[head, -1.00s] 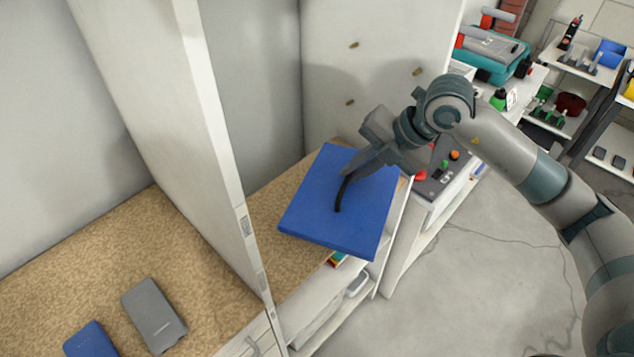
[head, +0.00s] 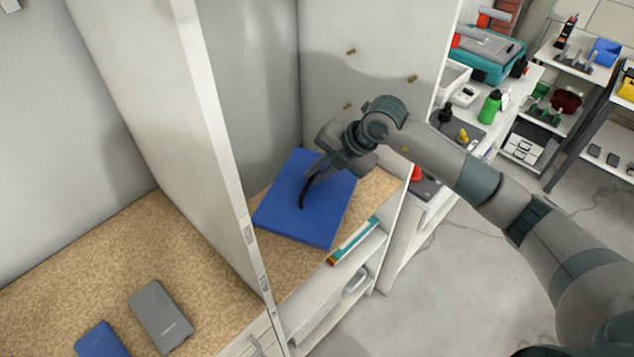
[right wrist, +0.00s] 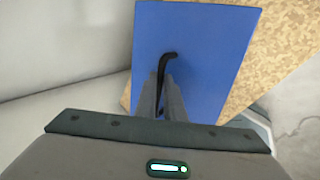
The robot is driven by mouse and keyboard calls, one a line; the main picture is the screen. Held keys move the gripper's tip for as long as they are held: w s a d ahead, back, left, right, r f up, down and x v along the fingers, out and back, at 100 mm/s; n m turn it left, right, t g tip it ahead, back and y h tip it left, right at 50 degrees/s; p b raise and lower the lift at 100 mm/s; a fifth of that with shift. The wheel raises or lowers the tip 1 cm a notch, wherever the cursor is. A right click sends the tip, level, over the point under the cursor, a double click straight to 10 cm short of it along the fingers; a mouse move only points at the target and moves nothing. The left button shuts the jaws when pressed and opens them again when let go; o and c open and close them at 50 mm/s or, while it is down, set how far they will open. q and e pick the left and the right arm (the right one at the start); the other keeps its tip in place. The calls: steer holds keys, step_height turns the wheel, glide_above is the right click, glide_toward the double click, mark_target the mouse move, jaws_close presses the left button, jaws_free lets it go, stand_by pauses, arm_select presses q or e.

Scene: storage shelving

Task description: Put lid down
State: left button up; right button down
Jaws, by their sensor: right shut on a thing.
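The lid is a flat blue square panel (head: 318,218) with a black curved handle (head: 302,196). It is over the cork-coloured shelf surface in the right compartment of the cabinet. Whether it touches the surface cannot be told. My right gripper (head: 308,180) is shut on the lid's handle. In the right wrist view the gripper fingers (right wrist: 165,98) close around the handle, with the blue lid (right wrist: 205,50) filling the view behind them. My left gripper is not in view.
A white upright panel (head: 215,130) stands left of the lid, and a back wall with pegs (head: 350,70) lies behind. A grey box (head: 160,315) and a blue box (head: 101,340) lie in the left compartment. Bare shelf (head: 375,190) shows right of the lid.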

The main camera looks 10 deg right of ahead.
mark_target(317, 187)
step_height(317, 187, down, 3)
steer(key=shift+f+p, duration=0.2)
steer(key=shift+p, duration=0.65)
steer(key=shift+f, duration=0.25)
steer(key=c, duration=1.9)
jaws_free()
steer(key=shift+o, duration=0.2)
steer(key=b+v, duration=0.3)
steer(key=v, duration=0.9)
